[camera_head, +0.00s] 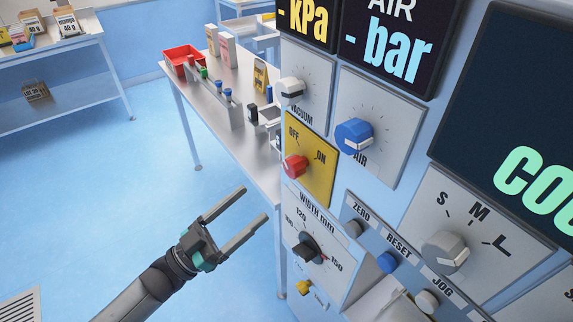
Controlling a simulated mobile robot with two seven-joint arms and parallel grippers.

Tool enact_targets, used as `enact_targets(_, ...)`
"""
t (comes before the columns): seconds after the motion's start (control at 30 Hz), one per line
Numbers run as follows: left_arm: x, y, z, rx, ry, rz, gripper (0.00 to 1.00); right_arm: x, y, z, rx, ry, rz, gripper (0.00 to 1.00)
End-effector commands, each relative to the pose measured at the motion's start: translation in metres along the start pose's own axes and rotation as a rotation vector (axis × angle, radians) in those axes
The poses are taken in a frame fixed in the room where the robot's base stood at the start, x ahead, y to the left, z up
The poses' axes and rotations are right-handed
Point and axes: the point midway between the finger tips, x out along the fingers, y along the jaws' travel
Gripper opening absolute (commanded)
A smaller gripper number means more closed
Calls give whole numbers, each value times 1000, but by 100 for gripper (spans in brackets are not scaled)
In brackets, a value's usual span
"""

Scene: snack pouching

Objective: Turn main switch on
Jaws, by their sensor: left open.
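The main switch is a red knob (295,166) on a yellow plate (318,183) marked OFF and ON, on the machine's panel right of the picture's middle. A small pale mark shows on the knob's left side; I cannot tell for certain which label it is set to. My left gripper (253,207) is open and empty, below and left of the red knob. Its two fingers point up and right toward the panel and appear apart from it. My right gripper is not in view.
Around the switch are a white vacuum knob (290,87), a blue air knob (353,134), a black width knob (307,249) and the S-M-L knob (445,251). A steel table (212,93) with a red bin (181,57) stands behind.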

Motion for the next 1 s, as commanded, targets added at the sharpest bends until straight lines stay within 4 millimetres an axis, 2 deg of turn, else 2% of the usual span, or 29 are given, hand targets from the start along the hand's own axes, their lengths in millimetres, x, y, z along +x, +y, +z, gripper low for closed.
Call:
enact_targets(0.03,14,0,-3,1,4,0,84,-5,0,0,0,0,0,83)
enact_targets(0.2,52,0,-2,0,2,-1,84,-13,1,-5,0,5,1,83)
enact_targets(0.33,76,-1,-2,2,1,-1,84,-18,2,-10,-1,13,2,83)
enact_targets(0.5,98,-1,-1,1,0,-3,84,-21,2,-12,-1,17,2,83)
enact_targets(0.7,107,-1,0,2,-2,-2,84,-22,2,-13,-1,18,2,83)
enact_targets(0.93,107,-1,1,1,-2,-2,84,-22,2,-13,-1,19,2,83)
enact_targets(1.0,106,-1,1,1,-2,-2,76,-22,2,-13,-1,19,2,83)
